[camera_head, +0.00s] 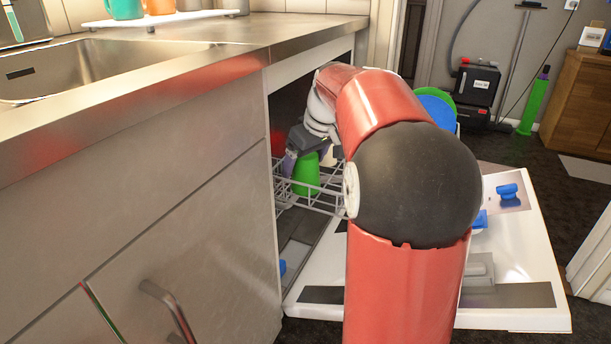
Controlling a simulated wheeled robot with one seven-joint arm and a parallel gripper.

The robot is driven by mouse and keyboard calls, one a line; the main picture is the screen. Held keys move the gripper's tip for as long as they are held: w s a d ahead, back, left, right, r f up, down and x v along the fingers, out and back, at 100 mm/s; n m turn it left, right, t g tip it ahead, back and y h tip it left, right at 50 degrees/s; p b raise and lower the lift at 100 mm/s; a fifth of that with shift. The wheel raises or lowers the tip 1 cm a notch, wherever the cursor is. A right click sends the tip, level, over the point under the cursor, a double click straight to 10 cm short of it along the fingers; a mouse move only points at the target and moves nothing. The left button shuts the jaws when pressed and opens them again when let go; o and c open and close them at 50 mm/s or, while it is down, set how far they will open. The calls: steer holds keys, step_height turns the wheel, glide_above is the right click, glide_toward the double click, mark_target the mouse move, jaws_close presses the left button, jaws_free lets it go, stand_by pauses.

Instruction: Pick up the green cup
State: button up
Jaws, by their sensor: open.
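A green cup (306,174) stands in the wire rack (318,200) of the open dishwasher, at the middle of the head view. It looks upside down, narrower at the top. My gripper (303,157) is at the cup's upper part, fingers pointing down. One finger shows at the cup's left side; the other is hard to make out. The jaws are open. I cannot tell whether a finger touches the cup. My red arm hides much of the rack to the right.
The dishwasher door (520,262) lies open and low at right. Blue and green plates (437,108) show behind my arm. The counter (235,33) overhangs at left, with a teal cup (126,8) and orange cup (160,6) on a white tray.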

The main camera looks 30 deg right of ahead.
steer(key=shift+w+a+f, duration=0.1)
steer(key=shift+w+f, duration=0.1)
steer(key=shift+f, duration=0.35)
steer(key=c, duration=1.1)
steer(key=shift+o, duration=0.2)
steer(key=shift+r, duration=0.1)
